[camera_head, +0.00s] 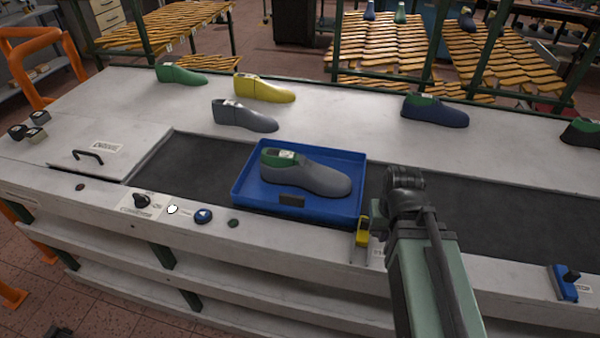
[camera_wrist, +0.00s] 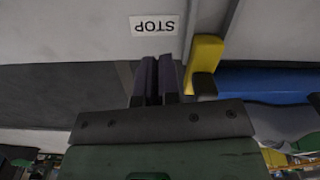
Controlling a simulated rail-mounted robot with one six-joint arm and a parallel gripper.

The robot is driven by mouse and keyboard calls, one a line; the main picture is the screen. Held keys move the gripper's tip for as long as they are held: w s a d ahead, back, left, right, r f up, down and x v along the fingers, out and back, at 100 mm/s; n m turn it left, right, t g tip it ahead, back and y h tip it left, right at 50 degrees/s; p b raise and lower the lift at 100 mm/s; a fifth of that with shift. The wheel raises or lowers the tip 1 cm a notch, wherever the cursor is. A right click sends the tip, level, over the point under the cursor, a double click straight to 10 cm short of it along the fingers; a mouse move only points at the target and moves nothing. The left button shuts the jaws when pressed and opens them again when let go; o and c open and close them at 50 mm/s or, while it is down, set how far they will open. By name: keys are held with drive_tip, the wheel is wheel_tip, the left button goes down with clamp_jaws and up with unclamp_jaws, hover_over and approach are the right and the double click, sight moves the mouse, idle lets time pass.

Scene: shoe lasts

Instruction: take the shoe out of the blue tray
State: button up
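A grey shoe last with a green top (camera_head: 305,172) lies in the blue tray (camera_head: 240,196), toe to the right. The tray sits on the dark conveyor belt. My gripper (camera_wrist: 158,72) shows in the wrist view with its two dark fingers close together and nothing between them. It is beside the tray, apart from the shoe; in the head view my arm hides the fingers. Part of the tray (camera_wrist: 265,82) and part of the grey shoe (camera_wrist: 280,122) show at the right of the wrist view.
A yellow piece (camera_head: 362,231) stands on the front edge by the tray, near my fingers. Behind the belt stand green (camera_head: 182,75), yellow (camera_head: 265,89), grey (camera_head: 245,117) and blue (camera_head: 436,111) lasts. The belt (camera_head: 195,167) left of the tray is clear.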

drive_tip(key=o, duration=1.5)
